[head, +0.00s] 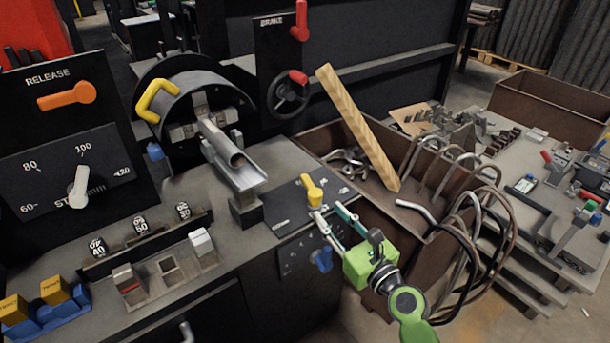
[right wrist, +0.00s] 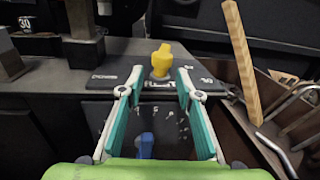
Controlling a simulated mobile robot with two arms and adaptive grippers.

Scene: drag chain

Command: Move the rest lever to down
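No lever has a label I can read as "rest". A yellow lever (head: 312,188) stands upright on a black plate (head: 283,210) at the front edge of the bench. The same yellow lever (right wrist: 162,60) shows near the top centre of the right wrist view. My right gripper (head: 327,211) is open, its fingertips just in front of the lever. In the right wrist view its two teal-and-grey fingers (right wrist: 158,82) are spread apart, with the lever ahead of the gap between them. I cannot tell whether they touch it. My left gripper is not in view.
A blue knob (head: 321,259) sits on the panel below the plate. A wooden bar (head: 357,128) leans in a brown bin (head: 345,207) of bent tubes, close to my right gripper. An orange release lever (head: 67,96) and red brake lever (head: 299,21) are farther off.

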